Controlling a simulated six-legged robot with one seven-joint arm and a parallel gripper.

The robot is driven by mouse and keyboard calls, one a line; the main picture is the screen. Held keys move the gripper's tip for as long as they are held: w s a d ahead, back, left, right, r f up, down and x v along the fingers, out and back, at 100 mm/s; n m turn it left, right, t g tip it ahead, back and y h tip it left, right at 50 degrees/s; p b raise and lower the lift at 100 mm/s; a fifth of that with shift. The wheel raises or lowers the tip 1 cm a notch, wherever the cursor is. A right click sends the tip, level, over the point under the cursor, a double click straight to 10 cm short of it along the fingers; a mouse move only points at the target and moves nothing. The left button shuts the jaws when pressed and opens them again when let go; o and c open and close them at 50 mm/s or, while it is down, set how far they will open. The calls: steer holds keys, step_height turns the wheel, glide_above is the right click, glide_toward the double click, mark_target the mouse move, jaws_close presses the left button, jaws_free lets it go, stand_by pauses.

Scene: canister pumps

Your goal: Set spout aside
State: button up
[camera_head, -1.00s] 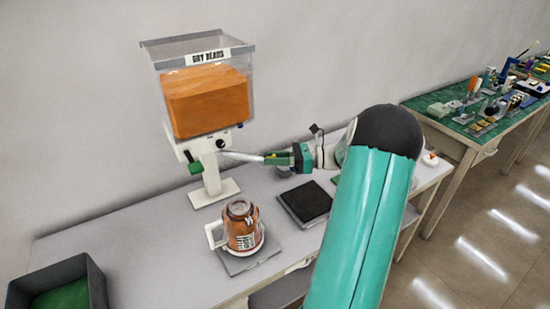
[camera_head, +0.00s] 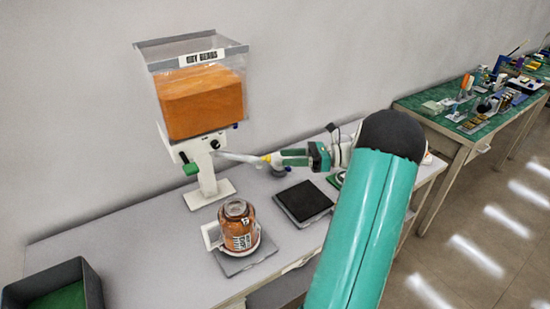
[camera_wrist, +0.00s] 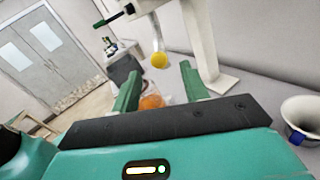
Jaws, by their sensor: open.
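The spout (camera_head: 240,157) is a thin pale tube with a yellow tip (camera_head: 266,158). It reaches right from the white stand under the dispenser hopper in the head view. In the wrist view the yellow tip (camera_wrist: 159,60) appears as a round ball just beyond the fingertips, roughly centred between them. My gripper (camera_head: 279,158) is open just right of the tip and points along the tube. In the wrist view my gripper (camera_wrist: 158,82) has its two green fingers spread with nothing held between them.
The hopper (camera_head: 202,100) of orange contents stands against the wall. An orange jar (camera_head: 238,225) sits on a grey plate below it. A black pad (camera_head: 304,202) lies to its right, a bin (camera_head: 90,285) front left.

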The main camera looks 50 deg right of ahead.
steer(key=v, duration=0.7)
steer(key=shift+s+d, duration=0.1)
steer(key=shift+d, duration=0.1)
